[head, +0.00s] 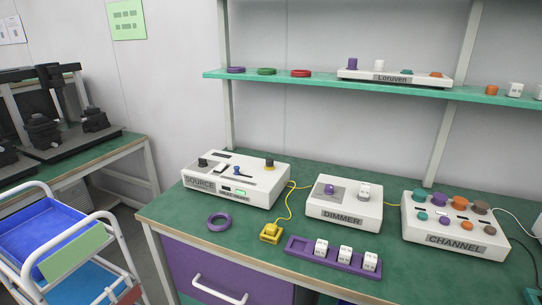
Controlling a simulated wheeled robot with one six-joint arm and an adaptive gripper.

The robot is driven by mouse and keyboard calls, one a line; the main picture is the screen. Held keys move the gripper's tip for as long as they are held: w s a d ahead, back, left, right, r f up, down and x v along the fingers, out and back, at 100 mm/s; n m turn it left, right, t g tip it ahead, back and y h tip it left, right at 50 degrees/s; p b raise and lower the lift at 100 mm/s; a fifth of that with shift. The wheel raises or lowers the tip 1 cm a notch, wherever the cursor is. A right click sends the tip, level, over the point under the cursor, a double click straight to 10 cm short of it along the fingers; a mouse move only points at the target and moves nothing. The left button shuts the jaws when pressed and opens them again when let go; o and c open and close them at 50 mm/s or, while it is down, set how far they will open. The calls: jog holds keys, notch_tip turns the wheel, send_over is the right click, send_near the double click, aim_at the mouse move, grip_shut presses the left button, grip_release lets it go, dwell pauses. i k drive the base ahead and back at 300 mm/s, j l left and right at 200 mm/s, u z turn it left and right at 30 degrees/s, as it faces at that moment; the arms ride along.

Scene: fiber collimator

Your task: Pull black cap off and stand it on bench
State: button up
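Two small black pieces stand on top of the white box labelled SOURCE (225,190). One black piece (269,163) sits at the box's back right, with a yellow band at its base. The other black piece (202,162) is at the box's left, and looks like a knob. I cannot tell for certain which is the black cap. The green bench (190,222) carries the box. My gripper is not in view.
A purple ring (219,221) and a yellow block (270,233) with a yellow cable lie in front of SOURCE. A purple rack (300,246) holds white cubes. The DIMMER (343,203) and CHANNEL (454,225) boxes stand right. A shelf (300,84) hangs above. Bare bench shows around the purple ring.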

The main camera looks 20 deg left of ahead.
aim_at(269, 161)
jog(key=i+j, duration=0.1)
jog(key=j, duration=0.6)
jog(key=i+j+z, duration=0.1)
jog(key=j, duration=0.65)
jog(key=i+j, duration=0.1)
jog(key=j, duration=0.6)
jog(key=i+j+z, duration=0.1)
jog(key=j, duration=0.65)
